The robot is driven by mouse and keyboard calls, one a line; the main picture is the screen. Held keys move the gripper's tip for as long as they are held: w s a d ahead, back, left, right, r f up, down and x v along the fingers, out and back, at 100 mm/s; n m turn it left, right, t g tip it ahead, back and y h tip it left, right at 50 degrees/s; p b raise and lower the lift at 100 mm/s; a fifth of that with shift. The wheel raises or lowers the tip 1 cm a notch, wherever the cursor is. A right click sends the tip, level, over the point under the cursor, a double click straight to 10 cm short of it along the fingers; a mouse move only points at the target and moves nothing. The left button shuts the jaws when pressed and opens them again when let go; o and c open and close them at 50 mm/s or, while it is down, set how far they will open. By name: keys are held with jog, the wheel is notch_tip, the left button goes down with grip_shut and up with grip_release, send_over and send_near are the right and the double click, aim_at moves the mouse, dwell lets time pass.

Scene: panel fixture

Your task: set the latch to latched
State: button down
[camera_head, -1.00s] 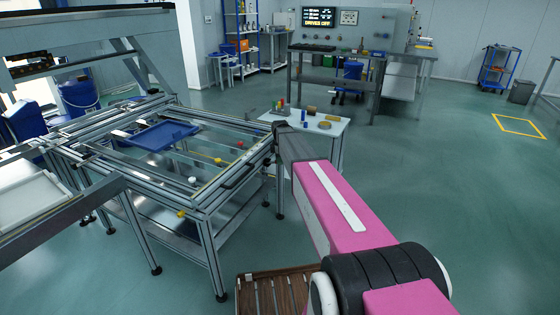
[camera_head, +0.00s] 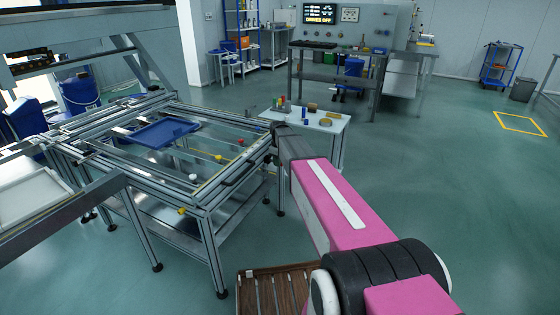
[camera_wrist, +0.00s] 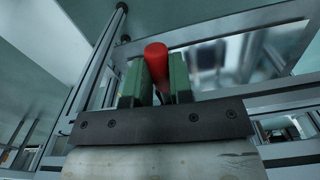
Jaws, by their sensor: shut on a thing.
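In the wrist view my gripper (camera_wrist: 155,84) has its two green fingers shut on a red cylindrical handle (camera_wrist: 156,58), which stands up between them. I take this handle to be the latch's, but its body and its latched or unlatched mark do not show. The handle is beside metal frame rails. In the head view my pink arm reaches to the right edge of the aluminium frame fixture (camera_head: 205,205). My fingers cannot be made out there. A small red knob (camera_head: 241,142) shows on the fixture; I cannot tell whether it is the held handle.
The fixture also bears a yellow knob (camera_head: 217,157), a white knob (camera_head: 193,177) and a blue tray (camera_head: 158,134). A small white table (camera_head: 333,128) with several small parts stands just behind my arm's end.

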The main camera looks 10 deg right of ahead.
jog(key=shift+s+a+m, duration=0.25)
jog(key=shift+a+m, duration=0.2)
jog(key=shift+m, duration=0.5)
jog(key=shift+s+a+m, duration=0.3)
jog(key=shift+a+m, duration=0.1)
jog(key=shift+m, duration=0.5)
jog(key=shift+s+a+m, duration=0.25)
jog(key=shift+a+m, duration=0.2)
jog(key=shift+m, duration=0.5)
jog(key=c, duration=1)
grip_release()
notch_tip(320, 180, up, 11)
jog(key=shift+s+f, duration=0.1)
